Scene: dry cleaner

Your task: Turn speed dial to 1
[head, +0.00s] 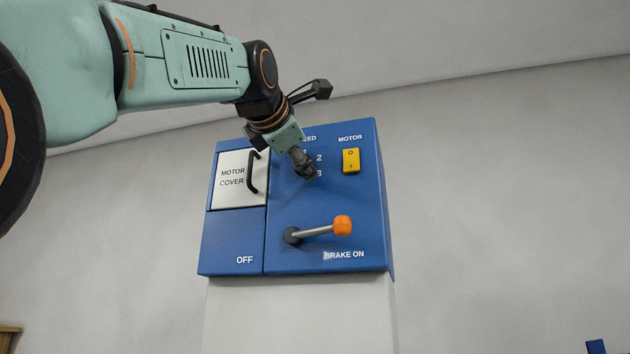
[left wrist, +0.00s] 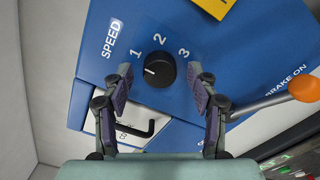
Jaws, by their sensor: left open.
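The speed dial (left wrist: 160,71) is a round black knob on the blue panel, under the white numbers 1, 2 and 3. Its short white mark points left in the left wrist view, on the side nearest the 1. My left gripper (left wrist: 162,84) is open, with one fingertip to each side of the knob and a gap on both sides. In the head view the left gripper (head: 305,171) is in front of the dial and hides it. My right gripper is out of view.
The blue control box (head: 285,200) stands on a pale pedestal (head: 300,315). A yellow motor switch (head: 351,160) is right of the dial. A lever with an orange knob (head: 342,225) sticks out below, near "BRAKE ON". The white motor cover (head: 232,178) with a black handle is to the left.

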